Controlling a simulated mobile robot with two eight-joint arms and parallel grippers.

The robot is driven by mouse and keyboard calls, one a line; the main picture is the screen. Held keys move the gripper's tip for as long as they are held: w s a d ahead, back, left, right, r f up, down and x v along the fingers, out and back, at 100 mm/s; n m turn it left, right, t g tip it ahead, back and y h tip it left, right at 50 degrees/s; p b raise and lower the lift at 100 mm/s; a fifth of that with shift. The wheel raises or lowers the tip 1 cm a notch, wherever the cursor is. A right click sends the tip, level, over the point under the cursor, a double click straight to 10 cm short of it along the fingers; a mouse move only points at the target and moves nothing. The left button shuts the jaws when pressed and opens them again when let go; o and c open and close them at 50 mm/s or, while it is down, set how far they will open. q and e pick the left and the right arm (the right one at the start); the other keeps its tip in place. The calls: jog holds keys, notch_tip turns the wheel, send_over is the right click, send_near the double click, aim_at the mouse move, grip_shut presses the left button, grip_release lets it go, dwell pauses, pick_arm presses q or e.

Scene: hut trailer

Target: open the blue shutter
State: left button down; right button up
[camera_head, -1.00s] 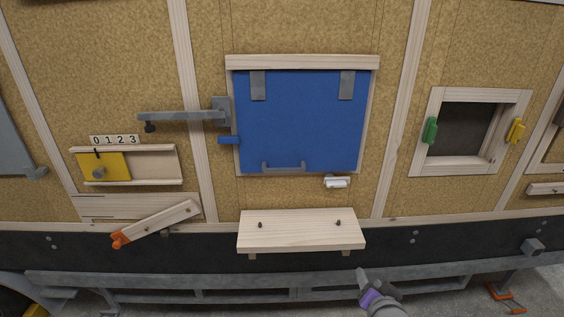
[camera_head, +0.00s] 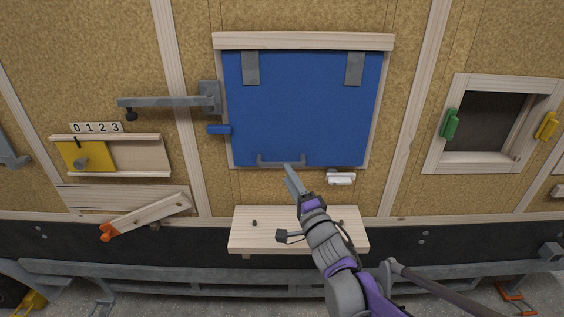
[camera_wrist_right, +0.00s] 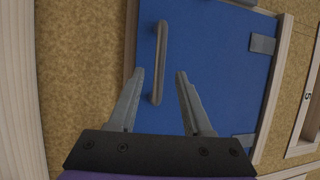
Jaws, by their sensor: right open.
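The blue shutter (camera_head: 303,108) hangs shut in its wooden frame, with two grey hinges along its top. Its grey bar handle (camera_head: 268,162) runs along the bottom edge. My right gripper (camera_head: 290,174) is just below the handle's right part in the head view. In the right wrist view the gripper (camera_wrist_right: 160,72) is open, and the handle (camera_wrist_right: 161,45) shows between its fingers, not gripped. I cannot tell whether the fingers reach around it in depth. The blue shutter (camera_wrist_right: 210,60) fills much of that view. My left gripper is not in view.
A blue tab (camera_head: 219,129) and a grey swing arm (camera_head: 165,102) sit left of the shutter. A white latch (camera_head: 341,178) is below its right corner. A wooden shelf (camera_head: 250,238) with pegs juts out below. A small framed window (camera_head: 492,122) is at right.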

aim_at(282, 164)
jog(key=p+x, duration=0.1)
jog(key=x, duration=0.4)
jog(key=shift+w+a, duration=0.1)
jog(key=shift+w, duration=0.3)
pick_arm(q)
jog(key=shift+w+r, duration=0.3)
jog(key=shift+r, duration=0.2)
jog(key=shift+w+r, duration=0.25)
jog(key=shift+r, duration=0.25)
pick_arm(e)
grip_shut()
